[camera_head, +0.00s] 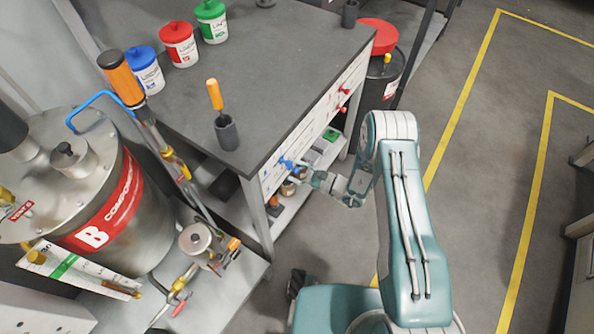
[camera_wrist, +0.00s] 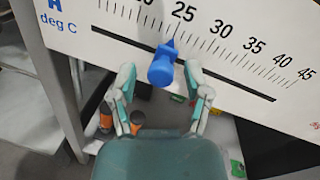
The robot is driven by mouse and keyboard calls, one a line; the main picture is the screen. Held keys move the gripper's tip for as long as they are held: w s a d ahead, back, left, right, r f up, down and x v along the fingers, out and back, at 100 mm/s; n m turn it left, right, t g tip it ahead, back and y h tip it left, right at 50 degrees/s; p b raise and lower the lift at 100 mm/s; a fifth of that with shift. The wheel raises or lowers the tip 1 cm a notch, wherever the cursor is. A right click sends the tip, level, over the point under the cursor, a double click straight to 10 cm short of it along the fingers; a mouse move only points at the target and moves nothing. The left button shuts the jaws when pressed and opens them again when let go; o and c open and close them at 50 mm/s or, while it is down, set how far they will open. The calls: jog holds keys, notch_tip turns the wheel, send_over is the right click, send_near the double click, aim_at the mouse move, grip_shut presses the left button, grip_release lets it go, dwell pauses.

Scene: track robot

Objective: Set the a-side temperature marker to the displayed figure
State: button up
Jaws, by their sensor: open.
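The a-side scale (camera_wrist: 225,42), marked "A" and "deg C", fills the upper wrist view, with readable labels from 25 to 45. The blue marker (camera_wrist: 163,66) stands out from its dark slot, its pointer close to the 25 mark; the exact reading is unclear. My gripper (camera_wrist: 160,76) is open, its two teal fingers on either side of the blue marker, with gaps visible. In the head view, the blue marker (camera_head: 287,163) is on the table's front panel, with my gripper (camera_head: 297,168) right at it. I see no displayed figure in either view.
Two red markers (camera_head: 342,90) sit farther along the same panel. The tabletop (camera_head: 290,50) holds lidded tubs and a dark cup (camera_head: 227,132) with an orange-handled tool. The B component tank (camera_head: 125,215) stands at left. Floor right of my arm is clear.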

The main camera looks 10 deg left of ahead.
jog(key=v, duration=1.2)
jog(key=shift+f, duration=0.1)
jog(key=s+r+n+g+h, duration=0.25)
jog(key=r+n+g, duration=0.2)
jog(key=r, duration=0.75)
jog(key=s+r+n+g+h, duration=0.25)
jog(key=r+n, duration=0.35)
jog(key=r, duration=0.6)
jog(key=s+d+r+n+t+h, duration=0.5)
jog(key=s+d+r+t+h, duration=0.3)
jog(key=r, duration=1)
jog(key=s+d+h, duration=0.4)
jog(key=s+d, duration=0.2)
jog(key=s, duration=0.1)
jog(key=shift+s+r+n, duration=0.3)
jog(key=shift+s+n, duration=0.05)
jog(key=shift+s, duration=0.05)
jog(key=shift+d, duration=0.1)
